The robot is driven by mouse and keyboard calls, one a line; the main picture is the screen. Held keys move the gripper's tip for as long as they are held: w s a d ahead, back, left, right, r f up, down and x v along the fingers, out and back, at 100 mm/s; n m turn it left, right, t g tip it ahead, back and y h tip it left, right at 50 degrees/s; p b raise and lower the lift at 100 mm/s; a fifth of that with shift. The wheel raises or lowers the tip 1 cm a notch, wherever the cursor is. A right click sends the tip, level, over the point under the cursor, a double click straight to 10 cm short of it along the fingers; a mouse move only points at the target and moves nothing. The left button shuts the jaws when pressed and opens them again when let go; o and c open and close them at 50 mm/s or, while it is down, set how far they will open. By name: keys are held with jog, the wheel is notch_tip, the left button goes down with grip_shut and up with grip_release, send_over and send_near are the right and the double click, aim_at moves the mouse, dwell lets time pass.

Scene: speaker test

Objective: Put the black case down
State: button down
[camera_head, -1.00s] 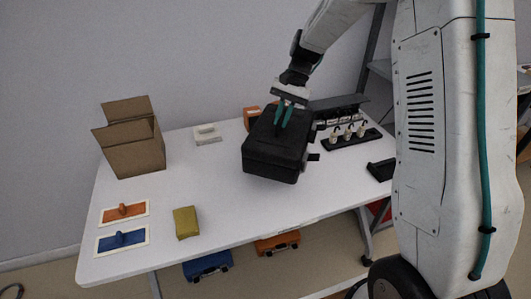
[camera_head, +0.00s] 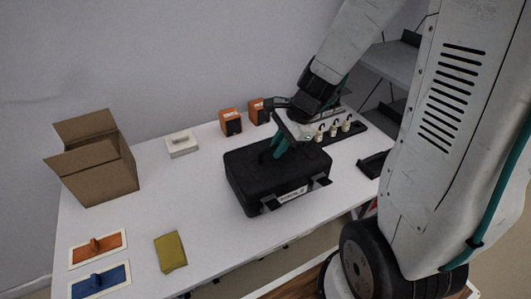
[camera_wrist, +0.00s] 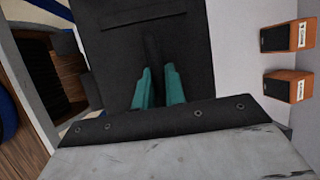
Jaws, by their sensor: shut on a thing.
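The black case (camera_head: 292,170) is level over the white table (camera_head: 205,222), near its front edge. It looks to be at or very near the tabletop; I cannot tell whether it fully touches. My gripper (camera_head: 277,149) has teal fingers and is shut on the case's handle at the top. In the wrist view the case (camera_wrist: 120,45) fills the upper middle, with my gripper's fingers (camera_wrist: 158,88) closed together over a dark bar.
Two orange speakers (camera_head: 231,121) stand behind the case; a rack of small bottles (camera_head: 333,130) is right of them. The table's middle left is clear.

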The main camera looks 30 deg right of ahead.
jog(key=w+a+f, duration=0.1)
jog(key=w+f, duration=0.1)
jog(key=w, duration=0.5)
jog(key=w+a+f, duration=0.1)
jog(key=w+f, duration=0.1)
jog(key=w, duration=0.4)
jog(key=shift+w+f, duration=0.35)
jog(key=shift+a+f, duration=0.1)
jog(key=c, duration=1.5)
grip_release()
jog(key=shift+o, duration=0.2)
